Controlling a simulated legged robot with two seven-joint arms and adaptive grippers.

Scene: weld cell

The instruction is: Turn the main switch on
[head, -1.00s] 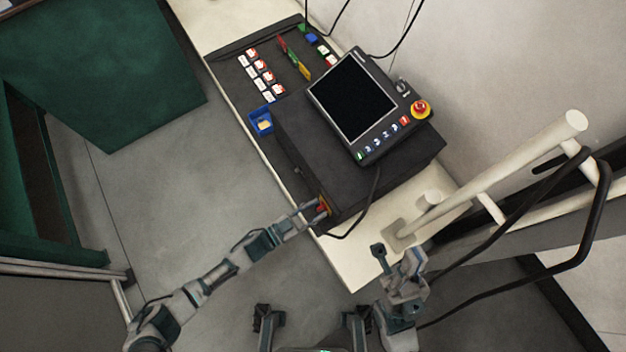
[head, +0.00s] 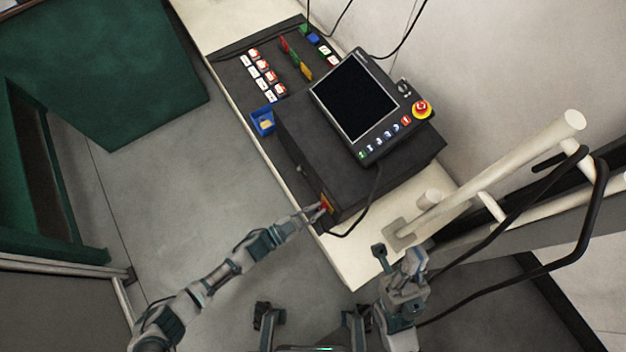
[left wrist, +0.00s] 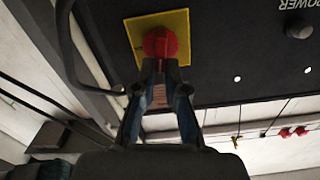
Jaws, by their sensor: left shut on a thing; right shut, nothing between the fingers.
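The main switch is a red rotary knob (left wrist: 160,43) on a yellow plate (left wrist: 182,22), set in the front face of a dark cabinet (left wrist: 225,60). In the head view the switch (head: 326,203) shows small at the cabinet's near lower corner. My left gripper (left wrist: 160,66) is shut on the red knob, its fingertips at the knob's near end; it also shows in the head view (head: 318,212). The knob's exact angle is hard to tell. My right gripper (head: 392,255) is shut and empty, to the right and below the cabinet's corner.
A tablet-like panel (head: 353,95) with a red emergency button (head: 421,108) lies on the cabinet. White pipes (head: 500,170) and black cables are at right. A knob labelled POWER (left wrist: 297,28) is beside the switch.

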